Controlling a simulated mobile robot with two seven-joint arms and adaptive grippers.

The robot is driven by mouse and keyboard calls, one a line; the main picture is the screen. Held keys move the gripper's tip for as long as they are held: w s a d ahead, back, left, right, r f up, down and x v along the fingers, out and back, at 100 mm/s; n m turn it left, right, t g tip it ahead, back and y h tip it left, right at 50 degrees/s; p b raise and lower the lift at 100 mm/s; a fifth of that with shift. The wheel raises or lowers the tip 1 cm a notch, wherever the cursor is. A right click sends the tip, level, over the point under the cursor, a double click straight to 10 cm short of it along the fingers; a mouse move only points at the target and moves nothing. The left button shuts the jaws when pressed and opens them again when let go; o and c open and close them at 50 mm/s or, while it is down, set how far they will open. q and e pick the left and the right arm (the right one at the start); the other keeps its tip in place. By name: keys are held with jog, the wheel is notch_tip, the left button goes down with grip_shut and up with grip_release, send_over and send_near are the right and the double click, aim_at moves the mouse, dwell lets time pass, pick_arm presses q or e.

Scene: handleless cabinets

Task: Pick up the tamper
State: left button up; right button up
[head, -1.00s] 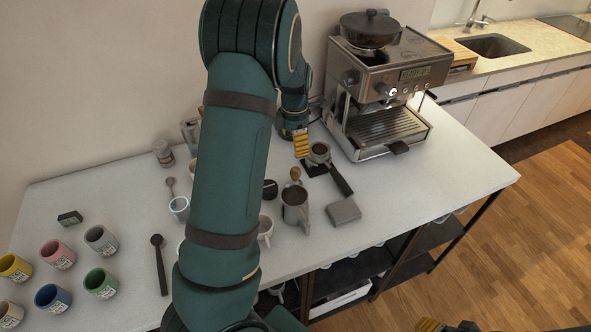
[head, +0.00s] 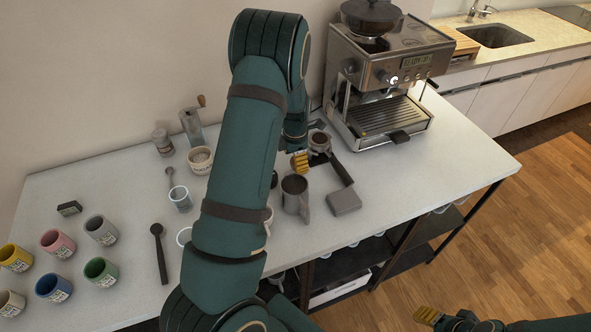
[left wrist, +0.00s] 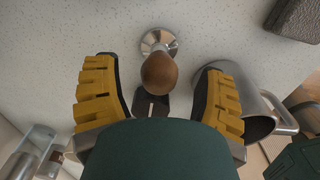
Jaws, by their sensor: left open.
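The tamper (left wrist: 159,75) has a rounded brown wooden handle and a shiny metal base on the pale speckled counter. It shows in the left wrist view; in the head view my left gripper and arm hide it. My left gripper (head: 300,162) is open, low over the counter in front of the coffee machine. In the left wrist view its yellow fingers (left wrist: 159,92) stand apart on either side of the tamper handle, with gaps on both sides. My right gripper (head: 428,316) is at the bottom right of the head view, over the floor; its opening is unclear.
A metal pitcher (head: 295,196) stands close to my left gripper, and shows beside the right finger in the wrist view (left wrist: 262,112). The portafilter (head: 320,143), a grey block (head: 344,202) and the coffee machine (head: 385,85) are nearby. Several cups stand at left.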

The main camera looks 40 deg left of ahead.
pick_arm(q)
jog(key=shift+f, duration=0.95)
grip_shut()
jog(key=shift+r, duration=0.1)
jog(key=shift+w, duration=0.1)
notch_tip(320, 180, up, 10)
